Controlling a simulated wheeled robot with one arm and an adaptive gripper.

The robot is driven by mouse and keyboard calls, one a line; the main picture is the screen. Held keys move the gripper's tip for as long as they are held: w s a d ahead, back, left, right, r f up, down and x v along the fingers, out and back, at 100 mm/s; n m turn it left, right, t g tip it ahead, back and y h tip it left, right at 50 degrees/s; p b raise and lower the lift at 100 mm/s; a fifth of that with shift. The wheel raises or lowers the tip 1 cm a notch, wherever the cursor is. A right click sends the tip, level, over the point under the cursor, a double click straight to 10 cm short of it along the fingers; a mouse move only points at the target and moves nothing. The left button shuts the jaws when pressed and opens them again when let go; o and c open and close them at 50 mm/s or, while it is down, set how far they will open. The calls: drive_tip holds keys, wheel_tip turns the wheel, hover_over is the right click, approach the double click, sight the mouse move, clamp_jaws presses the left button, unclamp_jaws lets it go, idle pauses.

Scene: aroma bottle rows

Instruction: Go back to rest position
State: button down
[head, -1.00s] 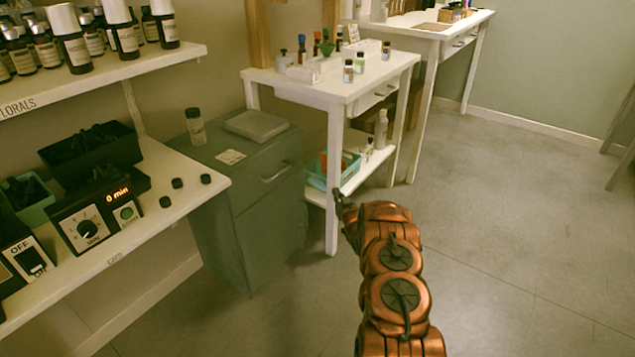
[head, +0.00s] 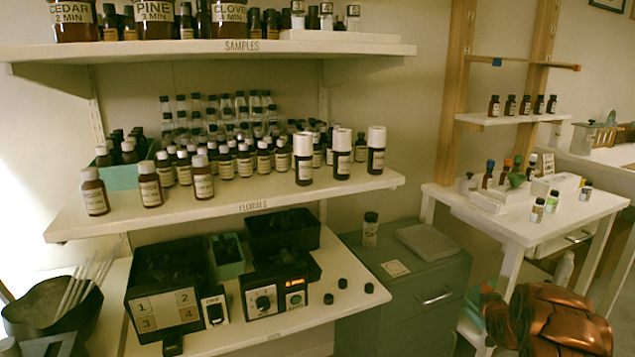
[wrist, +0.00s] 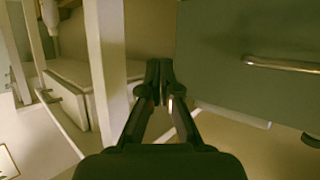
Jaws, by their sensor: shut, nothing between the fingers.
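My gripper (wrist: 159,70) shows in the wrist view with its two dark fingertips together and nothing between them. It points between a white table leg (wrist: 108,50) on the left and a green cabinet (wrist: 250,65) with a metal handle on the right. In the head view my copper arm is at the lower right, in front of the small white table (head: 515,230). The fingertips cannot be made out there.
White shelves (head: 230,206) hold many dark bottles. A timer box (head: 265,300) and loose black caps (head: 342,283) sit on the lower shelf. Open floor shows in the wrist view (wrist: 40,140).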

drive_tip(key=s+a+r+g+y+p, duration=0.1)
drive_tip(key=s+a+r+g+p, duration=0.4)
drive_tip(key=s+a+r, duration=0.7)
drive_tip(key=s+a+r+g+y+p, duration=0.1)
drive_tip(key=s+a+r+g+p, duration=0.1)
drive_tip(key=s+a+r+p, duration=0.9)
drive_tip(key=s+a+r+n+g+p, duration=0.1)
drive_tip(key=s+a+r, duration=0.3)
drive_tip(key=s, duration=0.8)
drive_tip(key=s+a+r+n+g+y+p, duration=0.1)
drive_tip(key=s+a+r+g+p, duration=0.2)
drive_tip(key=s+r, duration=0.4)
drive_tip(key=s+a+r+g+y+p, duration=0.1)
drive_tip(key=s+r, duration=0.5)
drive_tip(key=s, duration=1.1)
drive_tip(key=a+g+p, duration=0.1)
drive_tip(key=a+g, duration=0.1)
drive_tip(key=a, duration=0.1)
drive_tip(key=shift+s+a+r+n+g, duration=0.3)
drive_tip(key=shift+s+a+r+n, duration=0.05)
drive_tip(key=shift+s+n, duration=0.05)
